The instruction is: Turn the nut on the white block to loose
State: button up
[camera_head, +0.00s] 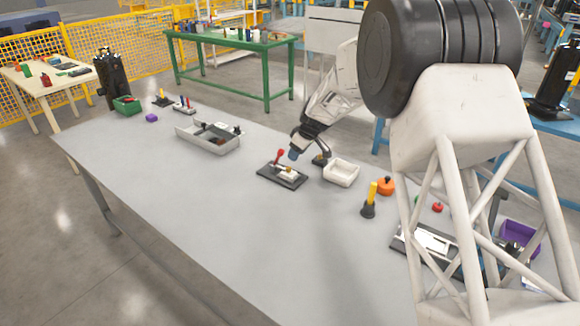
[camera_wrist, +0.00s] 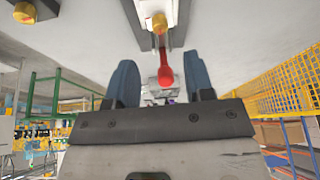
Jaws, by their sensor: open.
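The white block (camera_head: 287,175) sits on a dark plate (camera_head: 268,176) near the middle of the grey table. A small brass-yellow nut (camera_head: 289,169) is on top of the block, and it also shows at the top of the wrist view (camera_wrist: 158,22). A red-handled lever (camera_head: 279,156) stands up beside the block. In the wrist view the red handle (camera_wrist: 165,72) appears between the fingers, with no clear contact. My gripper (camera_head: 302,151) is open and empty, above and behind the block. Its blue-grey fingers (camera_wrist: 161,82) are apart from the nut.
A dark base with a yellow top (camera_head: 320,160) and a white bin (camera_head: 341,172) stand close to the right of the plate. A grey tray (camera_head: 208,140) with parts lies to the left. An orange part (camera_head: 386,186) and yellow-handled tool (camera_head: 370,198) are farther right. The front table is clear.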

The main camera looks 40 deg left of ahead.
aim_at(289, 168)
jog(key=shift+x, duration=3.85)
jog(key=shift+c, duration=0.5)
grip_shut()
